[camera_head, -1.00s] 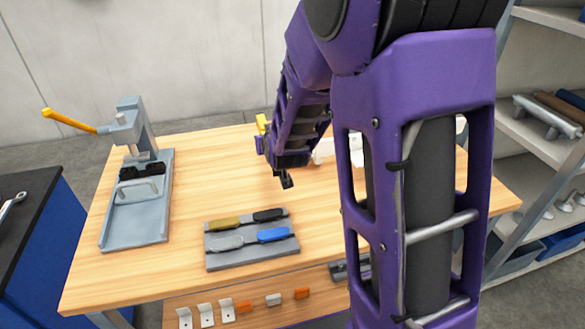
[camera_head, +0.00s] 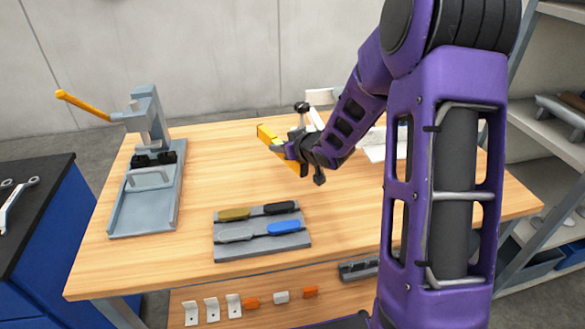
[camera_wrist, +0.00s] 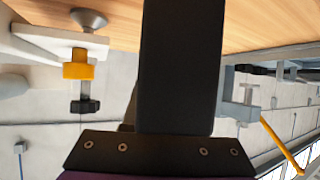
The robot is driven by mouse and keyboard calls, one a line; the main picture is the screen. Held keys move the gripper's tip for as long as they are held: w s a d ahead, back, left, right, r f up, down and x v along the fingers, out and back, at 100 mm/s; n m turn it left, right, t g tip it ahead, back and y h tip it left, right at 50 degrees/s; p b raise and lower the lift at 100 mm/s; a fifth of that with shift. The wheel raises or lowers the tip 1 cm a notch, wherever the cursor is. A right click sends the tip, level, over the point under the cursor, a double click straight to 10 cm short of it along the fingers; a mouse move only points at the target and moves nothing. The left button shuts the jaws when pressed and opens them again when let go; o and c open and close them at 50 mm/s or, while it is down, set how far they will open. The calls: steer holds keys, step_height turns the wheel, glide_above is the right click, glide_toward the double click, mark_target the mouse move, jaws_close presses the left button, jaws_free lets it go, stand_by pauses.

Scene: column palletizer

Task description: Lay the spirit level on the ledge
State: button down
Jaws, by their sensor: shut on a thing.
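A yellow bar (camera_head: 268,135), which looks like the spirit level, is held in my gripper (camera_head: 298,155) above the back middle of the wooden bench. The bar slants in the head view, and the gripper hides part of it. The gripper is shut on it. In the wrist view a broad dark piece fills the middle and hides the grip itself; I cannot tell whether it is a finger. No ledge shows clearly; a white part (camera_head: 321,96) stands at the bench's back edge, partly behind my arm.
A grey press (camera_head: 145,205) with a yellow handle stands at the left. A grey tray (camera_head: 222,254) with several coloured tools lies at the front. In the wrist view, a clamp with a yellow collar (camera_wrist: 78,65) shows at left. The bench's left middle is clear.

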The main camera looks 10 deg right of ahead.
mark_target(281, 175)
steer(key=shift+f+b, duration=0.6)
steer(key=shift+f, duration=2.75)
steer(key=shift+f, duration=0.1)
steer(key=shift+f, duration=0.2)
steer(key=c, duration=0.7)
jaws_free()
steer(key=shift+r, duration=0.15)
